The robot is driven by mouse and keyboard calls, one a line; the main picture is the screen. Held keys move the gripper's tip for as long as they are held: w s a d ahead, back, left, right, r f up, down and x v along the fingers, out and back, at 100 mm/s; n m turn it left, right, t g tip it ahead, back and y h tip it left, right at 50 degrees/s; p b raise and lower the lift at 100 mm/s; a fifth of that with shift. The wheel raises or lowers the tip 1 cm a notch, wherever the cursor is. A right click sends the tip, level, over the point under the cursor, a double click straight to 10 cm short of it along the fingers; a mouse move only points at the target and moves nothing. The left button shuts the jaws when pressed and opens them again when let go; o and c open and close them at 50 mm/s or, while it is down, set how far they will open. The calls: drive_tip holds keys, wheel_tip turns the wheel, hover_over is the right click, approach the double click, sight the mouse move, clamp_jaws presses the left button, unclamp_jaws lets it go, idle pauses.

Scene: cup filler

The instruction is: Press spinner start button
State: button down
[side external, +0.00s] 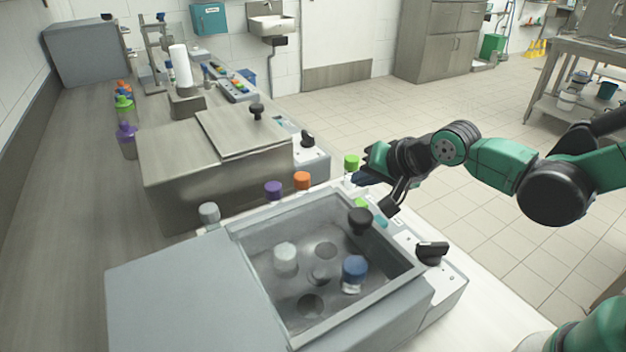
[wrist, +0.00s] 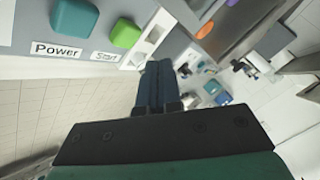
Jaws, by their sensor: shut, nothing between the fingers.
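The spinner is the grey box in front in the side external view, with a square chamber (side external: 317,265). Its green start button (side external: 361,203) sits on the right-hand panel, beside the teal power button (side external: 381,221). In the wrist view the green button (wrist: 125,33) is labelled "Start" and the teal button (wrist: 74,15) "Power". My gripper (side external: 362,179) is shut and empty, just behind the green button. In the wrist view its fingers (wrist: 157,68) lie below and right of the green button. I cannot tell whether they touch the panel.
A blue-capped cup (side external: 354,270) and a pale-capped cup (side external: 285,255) stand in the chamber. A black knob (side external: 431,251) stands on the panel.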

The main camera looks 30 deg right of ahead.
sight(354, 200)
drive_tip(key=shift+f, duration=0.9)
drive_tip(key=shift+f, duration=0.2)
idle(1.3)
drive_tip(key=shift+f, duration=0.25)
drive_tip(key=shift+s+f, duration=0.1)
drive_tip(key=shift+f, duration=0.5)
idle(0.8)
drive_tip(key=shift+d+r, duration=0.2)
drive_tip(key=shift+r, duration=0.65)
drive_tip(key=shift+r, duration=2.55)
